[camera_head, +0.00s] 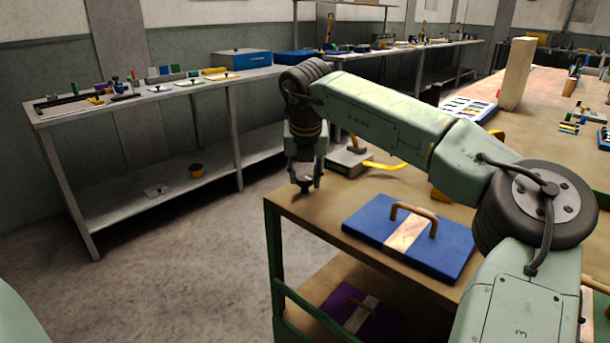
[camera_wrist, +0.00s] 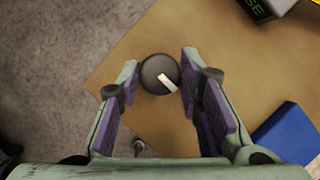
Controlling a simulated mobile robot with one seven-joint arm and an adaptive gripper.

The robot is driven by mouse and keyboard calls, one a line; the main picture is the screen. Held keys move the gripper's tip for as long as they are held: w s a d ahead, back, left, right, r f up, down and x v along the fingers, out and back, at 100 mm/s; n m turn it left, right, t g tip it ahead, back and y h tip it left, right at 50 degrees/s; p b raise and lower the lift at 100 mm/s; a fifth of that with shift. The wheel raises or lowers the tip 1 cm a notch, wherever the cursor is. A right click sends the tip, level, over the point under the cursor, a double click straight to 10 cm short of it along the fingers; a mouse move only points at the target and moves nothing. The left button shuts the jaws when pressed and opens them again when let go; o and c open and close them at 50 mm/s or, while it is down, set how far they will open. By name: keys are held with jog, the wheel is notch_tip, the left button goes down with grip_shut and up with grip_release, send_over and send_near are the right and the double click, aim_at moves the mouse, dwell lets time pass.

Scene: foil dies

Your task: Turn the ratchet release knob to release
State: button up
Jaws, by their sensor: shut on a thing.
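A round dark knob (camera_wrist: 154,70) with a pale pointer mark shows in the wrist view, near the corner of the brown bench top. The mark points to the lower right. My gripper (camera_wrist: 160,73) has its two purple-padded fingers on either side of the knob and is shut on it. In the head view my gripper (camera_head: 304,186) is low over the near left corner of the bench, and the knob cannot be made out there. A dark box with a green label (camera_wrist: 262,8) lies beyond the knob; the letters "SE" are readable.
A blue board with a tan handle (camera_head: 388,229) lies to the right on the brown bench (camera_head: 310,212). A yellow lever (camera_head: 385,166) and a tall tan block (camera_head: 517,73) stand farther back. A grey shelf bench (camera_head: 60,115) is at the left, across open floor.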

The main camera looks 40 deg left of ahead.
jog(key=o, duration=1.1)
jog(key=v, duration=1.2)
jog(key=shift+w+a, duration=0.1)
